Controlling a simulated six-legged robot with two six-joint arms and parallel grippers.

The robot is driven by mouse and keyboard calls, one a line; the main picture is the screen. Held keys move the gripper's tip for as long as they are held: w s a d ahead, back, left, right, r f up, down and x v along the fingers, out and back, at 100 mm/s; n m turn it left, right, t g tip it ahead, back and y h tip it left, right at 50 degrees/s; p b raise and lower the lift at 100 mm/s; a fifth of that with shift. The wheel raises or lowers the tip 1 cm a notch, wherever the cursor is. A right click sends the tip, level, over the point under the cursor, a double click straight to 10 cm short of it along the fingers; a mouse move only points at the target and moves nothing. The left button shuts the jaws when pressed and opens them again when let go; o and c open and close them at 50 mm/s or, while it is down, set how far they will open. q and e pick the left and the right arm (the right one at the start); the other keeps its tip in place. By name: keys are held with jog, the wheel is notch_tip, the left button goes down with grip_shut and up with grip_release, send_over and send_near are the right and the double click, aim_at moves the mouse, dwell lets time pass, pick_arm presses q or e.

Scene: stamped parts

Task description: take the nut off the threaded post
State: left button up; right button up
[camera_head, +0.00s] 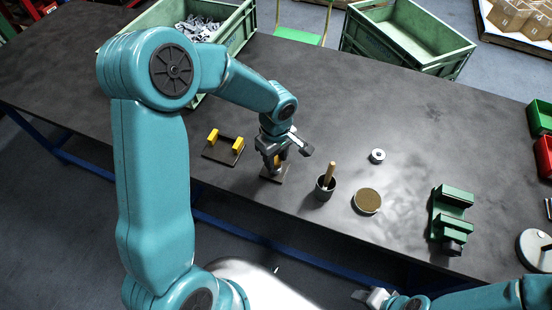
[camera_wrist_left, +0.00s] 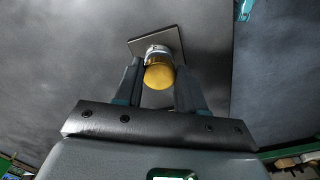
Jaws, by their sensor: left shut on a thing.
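A small square plate (camera_head: 283,176) lies on the table below my left gripper (camera_head: 274,162); it also shows in the left wrist view (camera_wrist_left: 140,45). A silver-grey collar, apparently the post (camera_wrist_left: 157,50), stands on the plate. A yellow round piece, apparently the nut (camera_wrist_left: 159,75), is at its near end, in line with it. My left gripper points down and is shut on the yellow piece, one finger on each side. The threads are too small to make out. My right gripper (camera_head: 372,297) shows small at the bottom edge; its jaws are unclear.
A plate with two yellow uprights (camera_head: 237,145) stands left of the gripper. Right are a dark cup (camera_head: 324,190) with a wooden handle, a brown-topped disc (camera_head: 367,200), a silver ring (camera_head: 377,155) and a green vise (camera_head: 452,213). Green crates (camera_head: 409,45) stand beyond.

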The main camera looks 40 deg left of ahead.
pick_arm(q)
jog(key=shift+a+n+b, duration=0.1)
jog(key=shift+n+b, duration=0.3)
jog(key=shift+n, duration=0.1)
jog(key=shift+w, duration=0.1)
jog(key=shift+n+b, duration=1.3)
jog(key=shift+b, duration=0.1)
jog(key=shift+n+b, duration=0.5)
jog(key=shift+n, duration=0.1)
jog(key=shift+w, duration=0.1)
jog(key=shift+n+b, duration=1.15)
jog(key=shift+n, duration=0.25)
jog(key=shift+n+b, duration=0.35)
jog(key=shift+n, duration=0.35)
jog(key=shift+w+a+n+b, duration=0.1)
jog(key=shift+n+b, duration=0.8)
jog(key=shift+n, duration=1.1)
